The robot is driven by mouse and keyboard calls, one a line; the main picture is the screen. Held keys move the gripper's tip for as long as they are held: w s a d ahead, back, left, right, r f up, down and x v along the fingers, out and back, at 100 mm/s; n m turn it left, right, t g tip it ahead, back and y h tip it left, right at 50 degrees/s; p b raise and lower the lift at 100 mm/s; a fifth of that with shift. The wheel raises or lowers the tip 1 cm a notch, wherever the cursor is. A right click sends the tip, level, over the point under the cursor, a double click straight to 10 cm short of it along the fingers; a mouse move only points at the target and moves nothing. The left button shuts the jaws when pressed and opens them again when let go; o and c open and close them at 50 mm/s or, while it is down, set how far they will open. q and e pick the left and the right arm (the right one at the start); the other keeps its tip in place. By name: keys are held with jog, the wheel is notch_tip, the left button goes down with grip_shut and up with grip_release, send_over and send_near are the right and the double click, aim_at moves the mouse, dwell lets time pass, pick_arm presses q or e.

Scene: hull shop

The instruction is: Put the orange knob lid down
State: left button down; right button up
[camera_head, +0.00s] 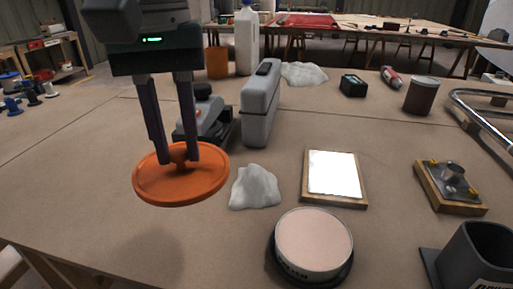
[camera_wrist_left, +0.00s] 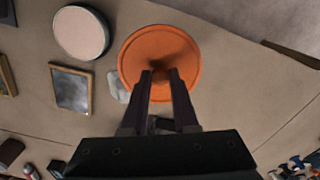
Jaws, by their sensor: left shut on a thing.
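The orange knob lid (camera_head: 205,188) is a round orange disc with a knob in its middle. My left gripper (camera_head: 180,160) is shut on the knob and holds the lid nearly level above the table, with a shadow on the table below it. In the left wrist view the lid (camera_wrist_left: 187,52) lies in front of the fingers (camera_wrist_left: 160,76), which close on its knob. My right gripper is in neither view.
A white crumpled lump (camera_head: 255,188) lies just right of the lid. A round tin with a pale top (camera_head: 313,243), a framed white panel (camera_head: 334,175) and a grey case (camera_head: 261,104) stand nearby. The brown table's front left (camera_head: 75,205) is clear.

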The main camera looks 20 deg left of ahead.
pick_arm(q)
notch_tip(320, 180, down, 10)
jog(key=shift+f+b, duration=0.1)
jog(key=shift+b, duration=1.05)
notch_tip(320, 180, down, 4)
jog(key=shift+b, duration=0.65)
jog(key=c, duration=0.7)
grip_release()
